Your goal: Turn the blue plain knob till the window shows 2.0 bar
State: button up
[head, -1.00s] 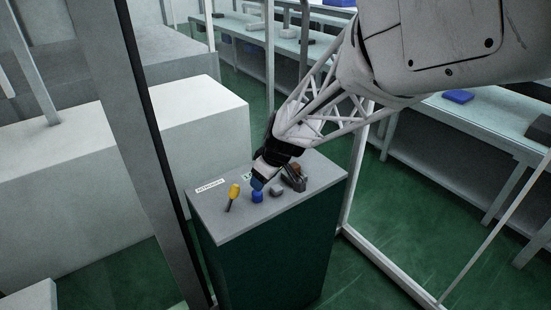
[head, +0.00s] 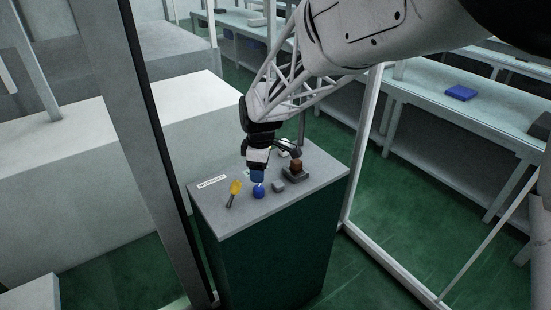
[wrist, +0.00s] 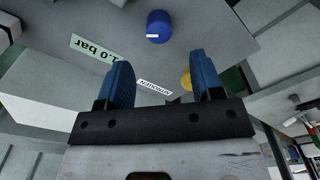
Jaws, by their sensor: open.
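The blue plain knob (head: 258,191) stands on the grey top of a green cabinet. In the wrist view the blue knob (wrist: 158,27) shows at the top, with a small white mark on it. The pale green window (wrist: 95,48) is beside it and appears to read 1.0 bar. My gripper (head: 257,178) hangs close above and behind the knob in the head view. In the wrist view my gripper (wrist: 162,72) has its two blue fingers apart and nothing between them; the knob lies beyond the fingertips.
A yellow-handled part (head: 235,187) stands left of the knob. A small grey block (head: 278,186) and a brown piece on a dark base (head: 296,173) stand to its right. A white NITROGEN label (head: 212,181) lies at the cabinet top's left. A frame post (head: 150,150) rises left of the cabinet.

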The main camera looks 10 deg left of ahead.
aim_at(260, 187)
jog(key=shift+w+a+r+n+h, duration=0.1)
jog(key=shift+w+n+h, duration=0.05)
jog(key=shift+n+h, duration=0.15)
jog(key=shift+f, duration=3.95)
jog(key=c, duration=0.9)
